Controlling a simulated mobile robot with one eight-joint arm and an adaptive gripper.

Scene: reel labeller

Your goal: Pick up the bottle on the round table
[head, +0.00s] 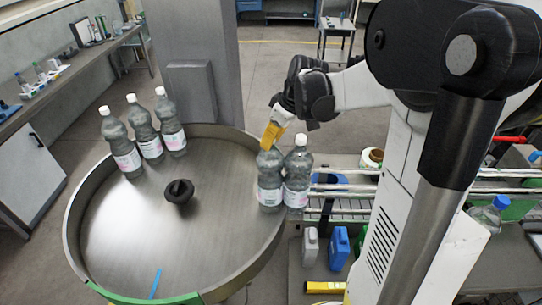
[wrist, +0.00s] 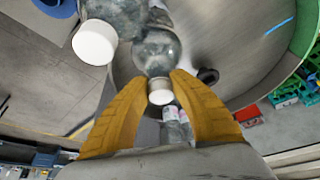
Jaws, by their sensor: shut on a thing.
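The round table (head: 115,225) is a grey metal disc with a raised rim. At its right edge stand two clear grey bottles side by side, with white caps and pale labels. My gripper (head: 271,138), with yellow fingers, is shut on the left bottle (head: 269,182) at its neck; the fingers hide its cap in the head view. The other bottle (head: 297,177) is close beside it, outside the fingers. In the wrist view the held bottle (wrist: 157,52) is between the fingertips (wrist: 158,78), and the neighbour's white cap (wrist: 95,42) is at the left.
Three more bottles (head: 144,138) stand at the table's back left. A black knob (head: 179,191) sits at the table's middle. A grey column (head: 191,60) rises behind. A railed conveyor (head: 345,190) adjoins on the right. The table's front left is mostly clear.

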